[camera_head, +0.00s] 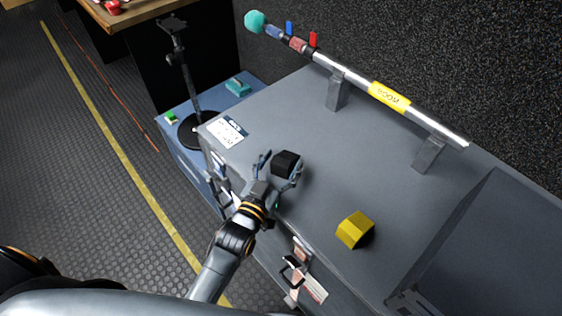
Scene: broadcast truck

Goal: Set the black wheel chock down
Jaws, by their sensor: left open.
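The black wheel chock (287,163) rests on the grey case top (330,147) near its front edge. My left gripper (281,170) is at the chock, with one finger to its left and one at its right side. The fingers are open, and I cannot tell whether either touches the chock. A yellow chock (355,230) sits on the same top, to the lower right. My right gripper is not in view.
A pole with a teal ball and yellow label (389,97) lies across two grey brackets at the back. A printed card (226,132) lies at the left corner. A black stand (187,80) rises beyond it. The middle of the top is clear.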

